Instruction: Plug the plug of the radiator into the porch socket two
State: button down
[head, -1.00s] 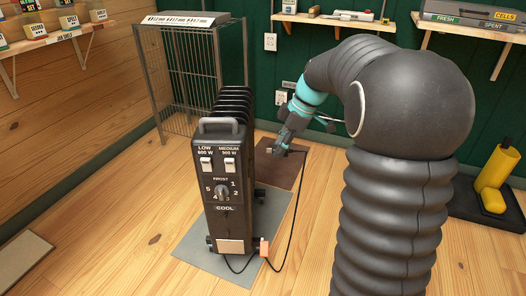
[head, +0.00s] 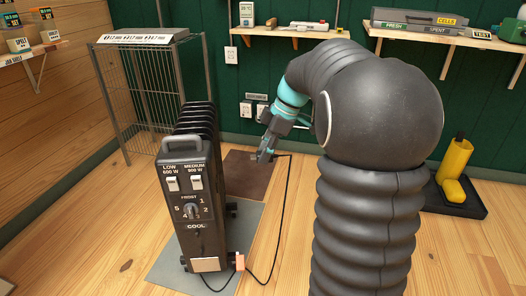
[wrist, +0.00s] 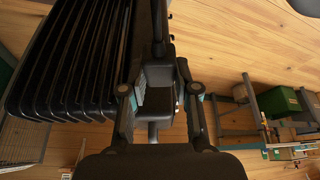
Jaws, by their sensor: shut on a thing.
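The black radiator (head: 196,215) stands upright on a grey mat, with a dial and two white switches on its front. Its black cord (head: 286,190) runs from its lower right up to my gripper (head: 265,153). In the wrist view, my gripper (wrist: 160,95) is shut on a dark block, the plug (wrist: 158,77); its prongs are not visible. Two white sockets (head: 246,109) (head: 262,113) sit low on the green wall under a small label (head: 258,97), beyond and above my gripper, apart from it. The label is too small to read.
Another white outlet (head: 231,57) is higher on the wall. A wire cage (head: 135,95) stands behind the radiator. Shelves (head: 290,33) line the wall. A yellow object (head: 455,180) stands on a black tray at right. A brown mat (head: 245,178) lies below my gripper.

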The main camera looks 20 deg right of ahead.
jog(key=shift+s+d, duration=0.2)
jog(key=shift+d, duration=0.6)
jog(key=shift+s+d, duration=0.2)
jog(key=shift+d, duration=0.55)
